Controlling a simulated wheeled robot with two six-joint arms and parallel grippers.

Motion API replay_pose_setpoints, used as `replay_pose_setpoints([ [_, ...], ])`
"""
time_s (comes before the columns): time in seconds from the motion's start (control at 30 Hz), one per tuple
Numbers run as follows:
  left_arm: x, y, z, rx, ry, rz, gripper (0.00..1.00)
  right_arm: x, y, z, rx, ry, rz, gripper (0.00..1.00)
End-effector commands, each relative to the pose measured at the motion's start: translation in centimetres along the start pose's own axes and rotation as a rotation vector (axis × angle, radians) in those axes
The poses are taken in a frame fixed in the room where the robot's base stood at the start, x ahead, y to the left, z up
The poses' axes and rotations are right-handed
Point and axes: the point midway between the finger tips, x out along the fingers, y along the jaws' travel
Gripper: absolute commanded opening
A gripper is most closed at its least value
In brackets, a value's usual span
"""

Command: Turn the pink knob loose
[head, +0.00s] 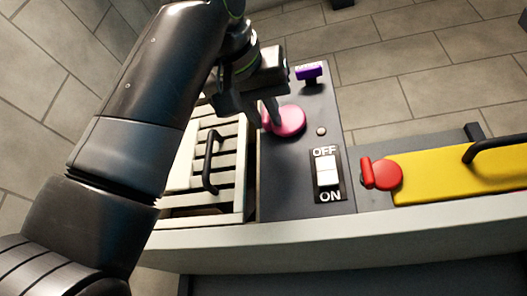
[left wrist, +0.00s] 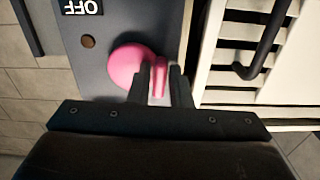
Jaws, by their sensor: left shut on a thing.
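The pink knob (head: 289,121) is a round disc with a raised grip bar, set on the dark grey panel (head: 283,190). My left gripper (head: 271,117) reaches down to it, its fingers shut on the knob's grip bar. In the left wrist view the pink knob (left wrist: 128,66) shows between and left of the fingers (left wrist: 160,80). Part of the bar is hidden by the fingers. My right gripper is not in view.
A white OFF/ON switch (head: 327,173) and a purple handle (head: 309,71) sit on the panel. A slatted white vent with a black handle (head: 209,160) is left. A red knob (head: 385,174) and a yellow cover (head: 455,175) are right.

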Motion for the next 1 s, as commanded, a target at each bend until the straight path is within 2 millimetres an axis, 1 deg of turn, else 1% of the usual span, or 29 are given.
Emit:
replay_pose_setpoints([
  [0.03,0.1,0.07,0.22,-0.01,-0.007,0.001,0.0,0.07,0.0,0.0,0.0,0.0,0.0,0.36],
  [0.57,0.14,0.08,0.25,-0.028,-0.009,0.001,0.0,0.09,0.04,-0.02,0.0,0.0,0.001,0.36],
  [0.6,0.14,0.08,0.24,-0.028,-0.009,0.001,0.23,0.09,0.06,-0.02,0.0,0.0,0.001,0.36],
  [0.7,0.12,0.06,0.2,-0.028,-0.007,0.001,0.34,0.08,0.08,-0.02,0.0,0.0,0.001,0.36],
  [1.0,-0.18,0.03,0.12,-0.028,-0.002,0.0,0.34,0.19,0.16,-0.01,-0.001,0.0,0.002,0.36],
])
